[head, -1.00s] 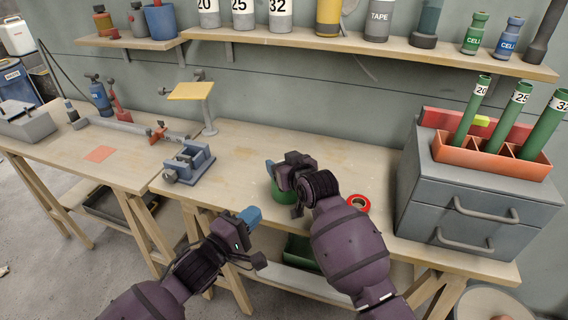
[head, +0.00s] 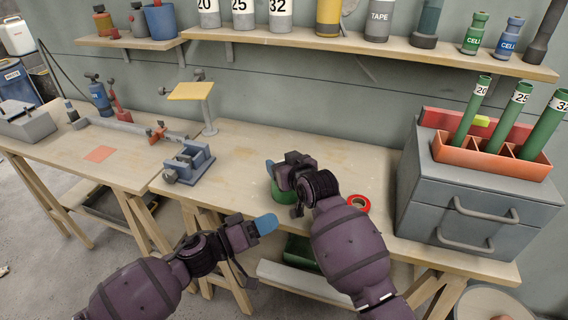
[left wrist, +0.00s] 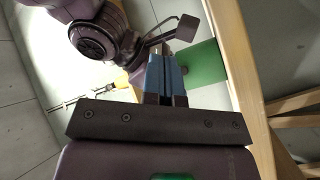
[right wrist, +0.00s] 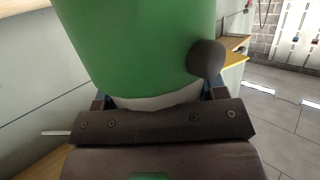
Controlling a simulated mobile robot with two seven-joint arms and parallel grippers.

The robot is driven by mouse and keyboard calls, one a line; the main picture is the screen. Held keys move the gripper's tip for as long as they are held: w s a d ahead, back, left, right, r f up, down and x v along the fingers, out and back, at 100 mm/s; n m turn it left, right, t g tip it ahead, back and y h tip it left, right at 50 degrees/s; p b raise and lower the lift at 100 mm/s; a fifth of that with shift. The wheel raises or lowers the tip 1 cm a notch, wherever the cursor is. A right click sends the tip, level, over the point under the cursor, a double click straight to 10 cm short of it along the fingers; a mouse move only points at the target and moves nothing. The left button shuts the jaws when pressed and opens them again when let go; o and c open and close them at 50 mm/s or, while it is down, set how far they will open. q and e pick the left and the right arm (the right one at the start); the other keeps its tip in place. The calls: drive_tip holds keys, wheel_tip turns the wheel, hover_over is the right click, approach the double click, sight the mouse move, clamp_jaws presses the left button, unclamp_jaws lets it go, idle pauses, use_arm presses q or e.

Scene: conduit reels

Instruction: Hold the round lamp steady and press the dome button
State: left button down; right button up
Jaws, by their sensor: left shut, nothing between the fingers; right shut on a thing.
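The round lamp (head: 284,194) is a green drum at the workbench's front edge, mostly hidden in the head view by my right gripper (head: 276,172). That gripper is shut on it. The right wrist view shows the green body (right wrist: 135,40) and a pale end between the fingers. The dome button (right wrist: 207,58) is a dark rounded knob on its side. My left gripper (head: 267,224) is shut and empty, below the lamp and in front of the bench edge. In the left wrist view its blue fingers (left wrist: 164,58) point toward the green lamp (left wrist: 208,65), with the dark button (left wrist: 186,69) beside the tips.
A red tape ring (head: 358,203) lies on the bench right of my right gripper. A grey drawer cabinet (head: 480,195) stands further right. A blue-grey vise (head: 190,162) and a yellow-topped stand (head: 208,112) are to the left. The bench (head: 245,150) behind the lamp is clear.

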sight(277, 201)
use_arm(q)
drive_tip(key=shift+w+d, duration=0.3)
drive_tip(key=shift+w, duration=0.7)
drive_tip(key=shift+w+d, duration=0.25)
drive_tip(key=shift+w, duration=0.8)
drive_tip(key=shift+w+d, duration=0.3)
drive_tip(key=shift+w, duration=0.7)
use_arm(e)
drive_tip(key=shift+f, duration=0.1)
use_arm(q)
drive_tip(key=shift+w, duration=0.2)
drive_tip(key=shift+w+d+f, duration=0.1)
drive_tip(key=shift+w, duration=0.15)
drive_tip(key=shift+s, duration=0.55)
drive_tip(key=shift+s+a, duration=0.3)
drive_tip(key=shift+s, duration=0.65)
drive_tip(key=shift+s+a, duration=0.3)
drive_tip(key=shift+s, duration=0.6)
drive_tip(key=shift+s+a, duration=0.3)
drive_tip(key=shift+s, duration=0.65)
use_arm(e)
drive_tip(key=shift+f, duration=0.1)
